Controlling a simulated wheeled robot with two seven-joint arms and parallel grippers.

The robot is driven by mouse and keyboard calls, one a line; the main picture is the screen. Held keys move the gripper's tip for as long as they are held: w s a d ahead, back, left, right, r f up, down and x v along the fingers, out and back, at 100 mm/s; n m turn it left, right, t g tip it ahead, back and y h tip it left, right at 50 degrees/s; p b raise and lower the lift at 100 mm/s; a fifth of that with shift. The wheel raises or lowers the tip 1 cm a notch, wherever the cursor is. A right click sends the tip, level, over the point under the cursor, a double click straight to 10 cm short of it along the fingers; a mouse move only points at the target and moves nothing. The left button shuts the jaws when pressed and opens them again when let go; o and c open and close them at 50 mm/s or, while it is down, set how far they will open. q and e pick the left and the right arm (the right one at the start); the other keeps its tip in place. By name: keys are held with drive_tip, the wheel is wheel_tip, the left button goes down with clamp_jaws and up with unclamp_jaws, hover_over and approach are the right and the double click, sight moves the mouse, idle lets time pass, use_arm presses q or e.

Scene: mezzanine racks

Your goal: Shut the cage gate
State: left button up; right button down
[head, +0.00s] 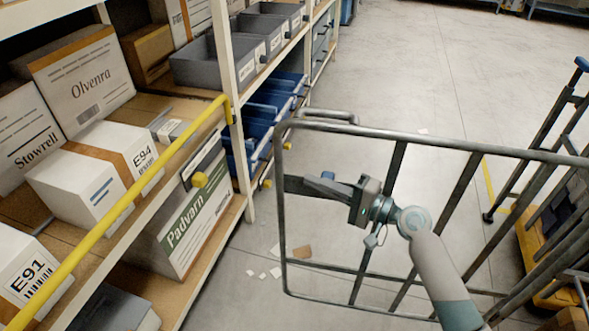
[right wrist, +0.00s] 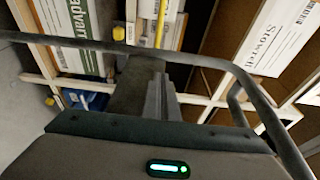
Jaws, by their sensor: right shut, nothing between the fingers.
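The cage gate (head: 281,215) is a grey tubular frame with inner bars, standing open over the aisle right of the rack. In the head view my right gripper (head: 290,185) reaches across the gate from the right, shut and empty, its fingertips by the gate's left upright. In the right wrist view the fingers (right wrist: 150,88) point at the gate's curved dark tube (right wrist: 205,60), close to it; whether they touch it I cannot tell. My left gripper is out of view.
A rack with cartons (head: 88,178), grey bins (head: 215,65) and blue bins (head: 262,120) fills the left. A yellow rail (head: 130,195) runs along its front. A wheeled trolley (head: 540,150) stands at right. The floor behind is open, with paper scraps (head: 302,252) below the gate.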

drive_tip(key=p+x, duration=0.1)
drive_tip(key=x, duration=0.5)
drive_tip(key=shift+a, duration=0.15)
